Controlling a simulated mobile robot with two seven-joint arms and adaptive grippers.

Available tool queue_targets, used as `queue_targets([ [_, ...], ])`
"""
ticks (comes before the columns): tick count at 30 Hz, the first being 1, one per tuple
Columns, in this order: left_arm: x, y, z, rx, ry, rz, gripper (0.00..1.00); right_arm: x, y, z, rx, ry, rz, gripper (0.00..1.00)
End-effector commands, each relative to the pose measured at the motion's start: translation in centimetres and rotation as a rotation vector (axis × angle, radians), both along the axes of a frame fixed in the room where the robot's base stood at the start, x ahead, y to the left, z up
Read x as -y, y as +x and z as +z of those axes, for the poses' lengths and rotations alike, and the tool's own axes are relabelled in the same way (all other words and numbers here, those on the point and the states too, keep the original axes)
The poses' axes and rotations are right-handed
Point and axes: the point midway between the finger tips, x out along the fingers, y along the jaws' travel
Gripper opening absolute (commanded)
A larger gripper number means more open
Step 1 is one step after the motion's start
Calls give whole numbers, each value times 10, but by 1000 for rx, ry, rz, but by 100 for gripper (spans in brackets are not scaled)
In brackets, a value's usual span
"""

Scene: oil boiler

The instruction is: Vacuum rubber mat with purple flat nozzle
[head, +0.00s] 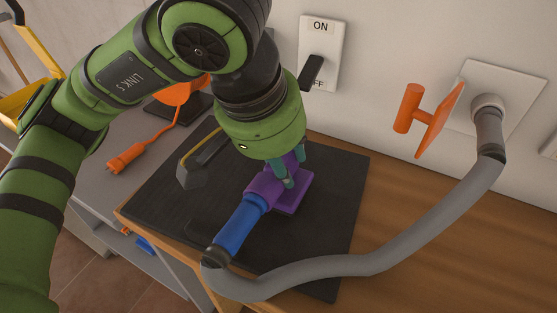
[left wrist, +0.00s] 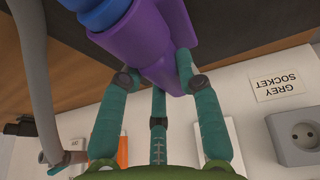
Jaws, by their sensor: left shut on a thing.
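The purple flat nozzle (head: 290,193) is on the black rubber mat (head: 335,200), or just above it; I cannot tell which. A blue tube section (head: 238,226) joins it to a grey hose. My left gripper (head: 286,175) is shut on the nozzle from above, and its teal fingers (left wrist: 160,85) close around the purple body (left wrist: 145,45) in the left wrist view. The blue section also shows there at the top (left wrist: 103,10). The mat lies flat on a wooden worktop. My arm hides part of the mat's far left. My right gripper is not in view.
The grey hose (head: 400,235) curves over the worktop (head: 430,270) to a wall port beside an orange handle (head: 428,120). An ON/OFF switch (head: 320,55) is on the wall. An orange plug (head: 125,158) lies on a grey surface at left. A grey socket (left wrist: 297,135) shows in the wrist view.

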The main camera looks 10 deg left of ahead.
Motion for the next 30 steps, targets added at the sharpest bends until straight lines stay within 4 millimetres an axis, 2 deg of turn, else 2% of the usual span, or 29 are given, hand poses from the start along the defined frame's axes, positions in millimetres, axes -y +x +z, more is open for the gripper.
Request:
queue_targets([
  [5,1,-1,0,-8,1,-2,3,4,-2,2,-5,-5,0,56],
  [24,0,-1,66,-3,0,-1,3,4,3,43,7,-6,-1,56],
  [30,0,-1,71,-4,1,0,3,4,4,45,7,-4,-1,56],
])
